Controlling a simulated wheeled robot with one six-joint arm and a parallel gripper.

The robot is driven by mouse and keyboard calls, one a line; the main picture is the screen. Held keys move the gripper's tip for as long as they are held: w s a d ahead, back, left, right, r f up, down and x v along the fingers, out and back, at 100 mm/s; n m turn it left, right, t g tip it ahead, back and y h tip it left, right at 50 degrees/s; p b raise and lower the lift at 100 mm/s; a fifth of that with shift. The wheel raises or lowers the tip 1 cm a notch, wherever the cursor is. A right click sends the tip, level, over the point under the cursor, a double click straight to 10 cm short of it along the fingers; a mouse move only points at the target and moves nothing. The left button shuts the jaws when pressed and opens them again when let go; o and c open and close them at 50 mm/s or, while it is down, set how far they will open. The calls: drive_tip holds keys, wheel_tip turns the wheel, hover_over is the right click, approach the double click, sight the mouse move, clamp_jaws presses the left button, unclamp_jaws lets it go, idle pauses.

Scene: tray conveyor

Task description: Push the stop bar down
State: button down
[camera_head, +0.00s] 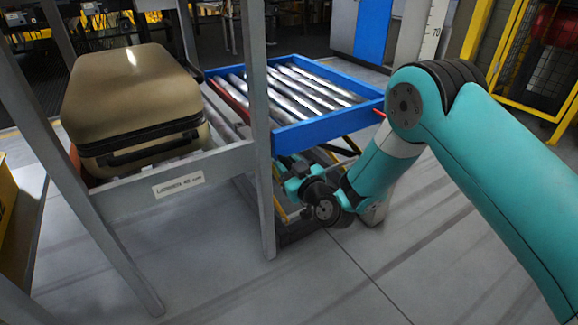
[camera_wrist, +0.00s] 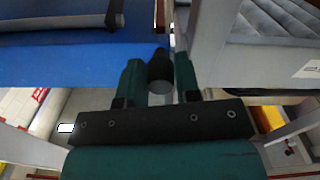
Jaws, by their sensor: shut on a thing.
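A red bar (camera_head: 231,98), which looks like the stop bar, runs along the gap between the grey roller conveyor (camera_head: 225,161) and the blue roller table (camera_head: 315,131). The post hides part of it. In the wrist view my gripper (camera_wrist: 159,70) has its two teal fingers on either side of a black round-ended handle (camera_wrist: 160,76), shut on it. The handle stands at the blue frame's edge, beside a grey post. Its link to the red bar is hidden. In the head view my gripper is low beside the blue table, its fingertips not clear.
A tan suitcase (camera_head: 134,100) lies on the grey conveyor, left of the red bar. The blue table's rollers are bare. A grey post (camera_head: 258,130) stands close to my wrist. The floor in front is clear. A yellow-framed fence (camera_head: 545,80) is at the back right.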

drive_tip(key=shift+f+b, duration=0.7)
drive_tip(key=shift+b, duration=0.35)
drive_tip(key=shift+r, duration=0.1)
drive_tip(key=shift+s, duration=0.1)
drive_tip(key=c, duration=0.8)
unclamp_jaws()
